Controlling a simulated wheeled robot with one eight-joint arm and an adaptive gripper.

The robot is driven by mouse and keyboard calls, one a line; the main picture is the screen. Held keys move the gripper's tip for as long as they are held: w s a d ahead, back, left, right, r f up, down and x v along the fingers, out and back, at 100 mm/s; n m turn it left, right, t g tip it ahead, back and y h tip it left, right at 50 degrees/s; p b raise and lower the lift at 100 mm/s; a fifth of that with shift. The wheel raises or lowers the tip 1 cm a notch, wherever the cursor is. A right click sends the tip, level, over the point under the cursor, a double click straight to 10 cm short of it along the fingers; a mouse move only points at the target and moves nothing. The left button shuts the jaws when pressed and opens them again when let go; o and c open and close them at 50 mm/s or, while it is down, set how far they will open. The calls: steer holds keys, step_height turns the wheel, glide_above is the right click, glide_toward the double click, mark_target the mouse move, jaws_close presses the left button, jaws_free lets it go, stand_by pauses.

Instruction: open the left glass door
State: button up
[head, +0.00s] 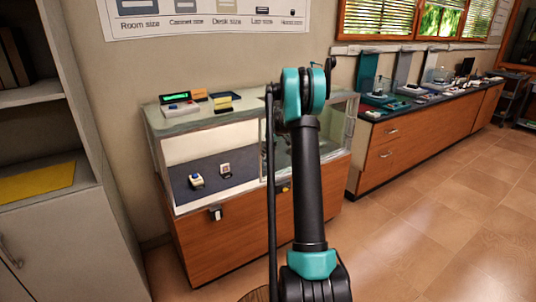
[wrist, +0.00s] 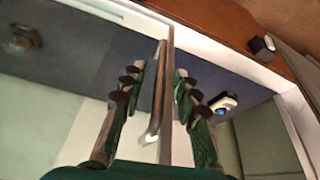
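The glass display case (head: 172,158) stands against the wall in the head view, and its left glass door (head: 215,150) looks closed, though the clear pane is hard to judge. In the wrist view, a thin metal bar (wrist: 165,75), apparently a door edge or handle, runs between the fingers of my gripper (wrist: 162,85). The fingers are apart, one on each side of the bar; I cannot tell whether either touches it. In the head view my own arm hides the gripper. A small blue-and-pale device (head: 196,181) lies inside the case and also shows in the wrist view (wrist: 223,103).
Several small items (head: 180,108) lie on top. A grey shelf unit (head: 60,215) stands close at the left, and a long wooden counter (head: 415,135) at the right. The tiled floor (head: 440,220) at the right is clear.

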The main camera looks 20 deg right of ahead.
steer(key=v, duration=1.2)
steer(key=s+a+f+m, duration=0.1)
steer(key=s+a, duration=0.3)
steer(key=s, duration=0.3)
steer(key=s+a+m+h, duration=0.1)
steer(key=s+a, duration=0.3)
steer(key=s, duration=0.4)
steer(key=s+a+f+m, duration=0.1)
steer(key=s+a, duration=0.3)
steer(key=s, duration=0.3)
steer(key=s+a+f, duration=0.1)
steer(key=s+f, duration=0.2)
steer(key=s, duration=0.5)
steer(key=s+a+f+m, duration=0.1)
steer(key=s+f, duration=0.2)
steer(key=s, duration=0.5)
steer(key=s+a+f+m+h, duration=0.1)
steer(key=s+f, duration=0.3)
steer(key=s, duration=0.5)
steer(key=shift+a, duration=0.6)
